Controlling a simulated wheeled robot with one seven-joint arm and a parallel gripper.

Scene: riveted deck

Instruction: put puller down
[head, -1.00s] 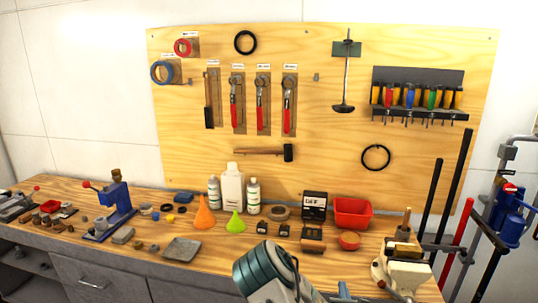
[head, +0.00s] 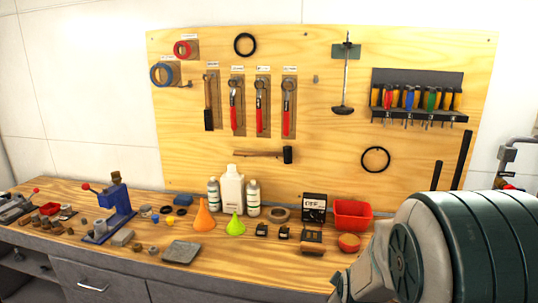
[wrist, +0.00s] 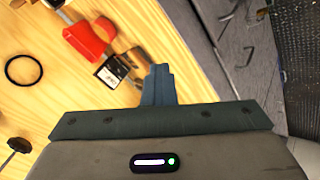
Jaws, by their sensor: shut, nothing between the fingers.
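A long-rodded tool with a dark, wide foot, which looks like the puller (head: 345,80), hangs upright from a dark green holder (head: 346,50) on the pegboard. I cannot be sure of its name. A dark foot on a short rod, probably the same tool, shows at the left edge of the wrist view (wrist: 18,145). My gripper (wrist: 158,70) is shut and empty, its blue-grey fingers together. It is apart from the hanging tool. In the head view my arm fills the lower right and hides the fingers.
The bench holds a red bin (head: 352,213), a black box (head: 314,207), an orange funnel (head: 205,218) and bottles (head: 232,187). A grey tray (head: 182,251) lies at the front. My arm hides the bench's right end.

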